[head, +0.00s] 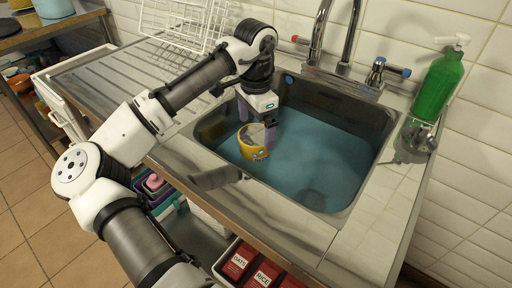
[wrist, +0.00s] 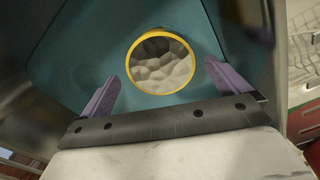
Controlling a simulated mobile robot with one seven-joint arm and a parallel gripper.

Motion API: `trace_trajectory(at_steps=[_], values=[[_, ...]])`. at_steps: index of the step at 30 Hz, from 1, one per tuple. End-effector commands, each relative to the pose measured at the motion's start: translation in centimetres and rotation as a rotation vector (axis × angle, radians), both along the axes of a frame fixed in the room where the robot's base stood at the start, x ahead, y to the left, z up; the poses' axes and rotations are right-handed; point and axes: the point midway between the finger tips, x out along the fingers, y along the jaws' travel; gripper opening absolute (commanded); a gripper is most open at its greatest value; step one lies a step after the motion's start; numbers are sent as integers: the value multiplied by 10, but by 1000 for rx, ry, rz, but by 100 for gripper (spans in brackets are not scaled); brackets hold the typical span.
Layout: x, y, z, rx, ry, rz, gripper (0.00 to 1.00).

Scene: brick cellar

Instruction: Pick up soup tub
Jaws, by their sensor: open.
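The soup tub is a small yellow tub (head: 254,148) in the sink, near its left side, standing in or on the blue-green water. In the wrist view the tub (wrist: 131,62) shows from above as a yellow ring with pale, lumpy contents inside. My gripper (head: 257,117) hangs over the sink, pointing down at the tub. In the wrist view the gripper's purple fingers (wrist: 162,88) are apart, with the tub's rim between and just beyond them. Nothing is held. Whether a finger touches the tub cannot be told.
The steel sink (head: 357,172) has raised walls around the tub. A tap (head: 318,35) stands behind it, and a green soap bottle (head: 438,86) stands at the right. A white wire rack (head: 180,22) is on the drainboard (head: 110,75) at the left.

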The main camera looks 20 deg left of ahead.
Motion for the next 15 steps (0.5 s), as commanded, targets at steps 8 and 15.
trace_trajectory(at_steps=[8, 15], values=[[0, 0, -31, -1, -1, 0, 100], [-1, 2, -61, 2, 1, 0, 100]])
